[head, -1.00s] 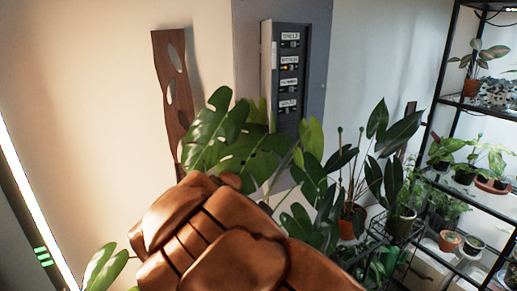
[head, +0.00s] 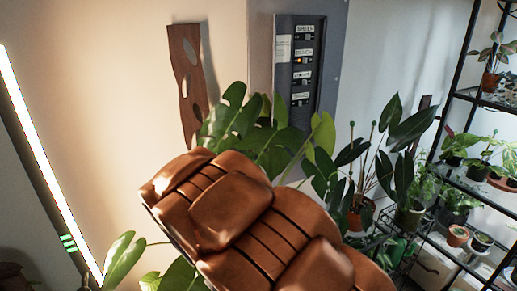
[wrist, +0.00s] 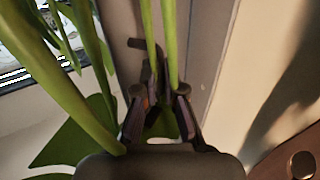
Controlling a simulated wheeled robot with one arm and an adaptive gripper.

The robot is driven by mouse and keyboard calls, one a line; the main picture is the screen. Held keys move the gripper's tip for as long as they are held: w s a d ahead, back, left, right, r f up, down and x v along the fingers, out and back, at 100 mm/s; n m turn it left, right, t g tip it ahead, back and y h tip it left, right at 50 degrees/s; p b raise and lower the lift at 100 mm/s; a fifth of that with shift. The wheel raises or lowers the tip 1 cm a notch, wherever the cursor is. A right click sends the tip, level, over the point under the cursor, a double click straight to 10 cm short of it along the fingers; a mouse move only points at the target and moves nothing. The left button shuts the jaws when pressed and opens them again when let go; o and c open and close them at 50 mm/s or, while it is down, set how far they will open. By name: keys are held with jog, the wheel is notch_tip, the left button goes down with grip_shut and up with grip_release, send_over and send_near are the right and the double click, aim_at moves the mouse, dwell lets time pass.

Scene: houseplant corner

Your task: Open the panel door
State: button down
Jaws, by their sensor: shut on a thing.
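The grey wall panel (head: 333,62) is in the upper middle of the head view, with a dark unit of labelled switches (head: 302,68) on its face. Leaves hide its lower part. In the wrist view a grey panel edge (wrist: 208,55) runs up beside my gripper (wrist: 160,82). The exact grip is partly hidden. In the head view my gripper is hidden behind my arm and the leaves. I cannot tell how far the door stands open.
A large leafy plant (head: 235,125) crowds the panel's lower part. A wavy brown wooden board (head: 186,85) hangs on the wall to the left. More potted plants (head: 405,150) and a black-framed plant shelf (head: 452,95) stand to the right.

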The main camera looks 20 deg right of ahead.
jog(key=c, duration=1.6)
grip_release()
jog(key=shift+w+d, duration=0.2)
jog(key=o, duration=0.3)
jog(key=shift+a+f, duration=0.1)
jog(key=shift+o, duration=0.2)
jog(key=shift+s, duration=0.1)
jog(key=v, duration=1.2)
